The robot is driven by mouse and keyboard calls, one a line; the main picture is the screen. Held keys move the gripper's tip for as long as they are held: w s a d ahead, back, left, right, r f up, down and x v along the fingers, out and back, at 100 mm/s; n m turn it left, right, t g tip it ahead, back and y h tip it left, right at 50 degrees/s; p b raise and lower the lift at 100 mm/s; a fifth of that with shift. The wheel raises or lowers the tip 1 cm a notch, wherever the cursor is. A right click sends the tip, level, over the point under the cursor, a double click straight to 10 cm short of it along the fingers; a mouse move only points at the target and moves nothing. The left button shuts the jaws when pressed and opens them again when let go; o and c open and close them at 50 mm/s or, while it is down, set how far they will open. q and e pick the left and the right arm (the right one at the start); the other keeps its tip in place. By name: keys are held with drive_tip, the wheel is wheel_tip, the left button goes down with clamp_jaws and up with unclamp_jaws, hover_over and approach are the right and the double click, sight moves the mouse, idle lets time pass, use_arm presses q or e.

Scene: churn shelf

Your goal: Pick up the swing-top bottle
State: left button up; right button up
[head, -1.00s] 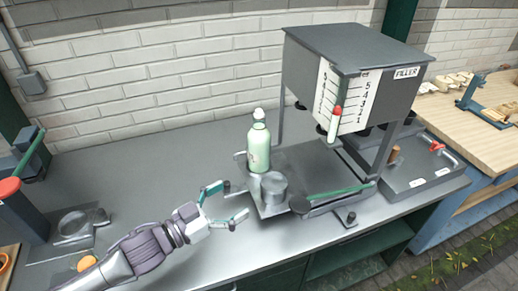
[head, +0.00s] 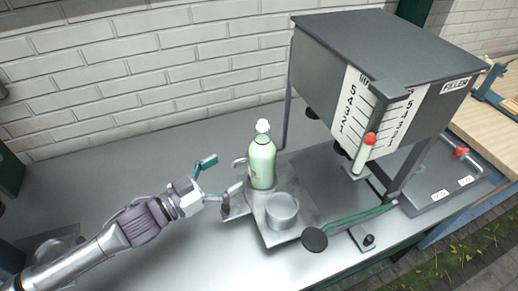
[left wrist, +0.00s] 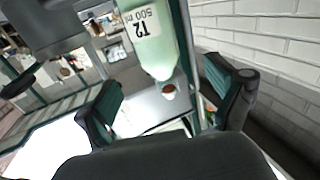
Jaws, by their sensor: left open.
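The swing-top bottle (head: 262,163) is pale green with a white top and stands upright on the filler's metal base, beside a round metal cup (head: 281,209). My left gripper (head: 220,176) is open and empty, just left of the bottle in the head view, with its fingers pointing toward it. In the left wrist view the bottle (left wrist: 152,40) appears upside down, with a label reading T2 500 ml, beyond and between the two open fingers (left wrist: 168,95). The fingers do not appear to touch it. My right gripper is not in view.
The grey filler box (head: 390,75) with its numbered scale and red-tipped marker stands right of the bottle. A green-handled lever (head: 350,220) with a dark round pad lies in front. A brick wall (head: 150,70) is behind. The bench (head: 110,170) at left is largely clear.

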sight(251, 159)
use_arm(q)
drive_tip(key=shift+w+d+r+p, duration=0.2)
drive_tip(key=shift+w+d+p, duration=0.1)
drive_tip(key=shift+d, duration=0.25)
drive_tip(key=shift+w+d+r+p, duration=0.2)
drive_tip(key=shift+w+d, duration=0.05)
drive_tip(key=shift+d, duration=0.3)
drive_tip(key=p+x, duration=0.1)
drive_tip(key=x, duration=0.4)
drive_tip(key=shift+w+d+f, duration=0.1)
drive_tip(key=shift+d+f, duration=0.05)
drive_tip(key=shift+d, duration=0.1)
drive_tip(key=shift+w+d, duration=0.1)
drive_tip(key=shift+w, duration=0.05)
drive_tip(key=shift+w+d+r+p, duration=0.25)
drive_tip(key=shift+w+d+p, duration=0.4)
drive_tip(key=shift+p, duration=0.2)
drive_tip(key=x, duration=0.2)
drive_tip(key=p+x, duration=0.1)
drive_tip(key=shift+w+d+f, duration=0.1)
drive_tip(key=shift+d+f, duration=0.1)
drive_tip(key=shift+f, duration=0.1)
drive_tip(key=shift+a, duration=0.1)
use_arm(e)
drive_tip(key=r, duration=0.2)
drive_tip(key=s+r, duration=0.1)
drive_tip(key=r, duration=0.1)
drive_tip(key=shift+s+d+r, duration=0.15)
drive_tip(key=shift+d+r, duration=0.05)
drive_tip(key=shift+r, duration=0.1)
